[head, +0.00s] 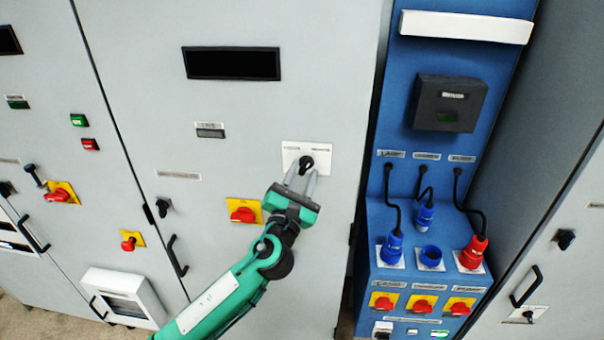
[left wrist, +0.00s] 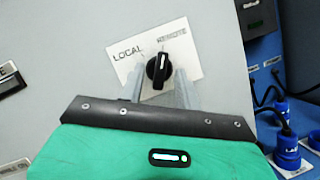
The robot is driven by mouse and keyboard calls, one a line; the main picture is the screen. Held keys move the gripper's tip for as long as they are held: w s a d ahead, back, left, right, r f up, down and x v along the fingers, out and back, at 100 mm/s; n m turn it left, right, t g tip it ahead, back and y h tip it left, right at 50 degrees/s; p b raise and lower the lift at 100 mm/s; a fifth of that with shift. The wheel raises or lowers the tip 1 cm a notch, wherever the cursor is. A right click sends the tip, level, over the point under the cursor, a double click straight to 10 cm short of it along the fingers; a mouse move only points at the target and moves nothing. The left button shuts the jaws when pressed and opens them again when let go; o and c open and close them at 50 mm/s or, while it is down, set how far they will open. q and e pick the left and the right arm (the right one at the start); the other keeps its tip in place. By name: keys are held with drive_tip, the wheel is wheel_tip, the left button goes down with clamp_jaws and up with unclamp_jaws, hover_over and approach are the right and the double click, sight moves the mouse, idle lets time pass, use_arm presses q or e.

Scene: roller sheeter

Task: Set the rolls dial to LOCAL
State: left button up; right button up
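The rolls dial (head: 306,163) is a black knob on a white plate on the grey cabinet door. In the left wrist view the dial (left wrist: 157,70) sits below the printed words LOCAL, at left, and REMOTE, at right. Its white mark points up and slightly right, toward REMOTE. My left gripper (head: 301,176) is just below and in front of the dial. In the left wrist view its two grey fingers (left wrist: 160,80) are apart, one on each side of the knob, with visible gaps. I cannot tell whether the fingertips reach the knob's depth. My right gripper is not in view.
A red-and-yellow switch (head: 243,212) is left of my left gripper. A black door handle (head: 177,256) is lower left. A blue panel (head: 428,185) with plugs and cables stands to the right. The door above the dial is mostly bare, with a dark display (head: 231,63).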

use_arm(q)
drive_tip(key=shift+c, duration=0.4)
clamp_jaws()
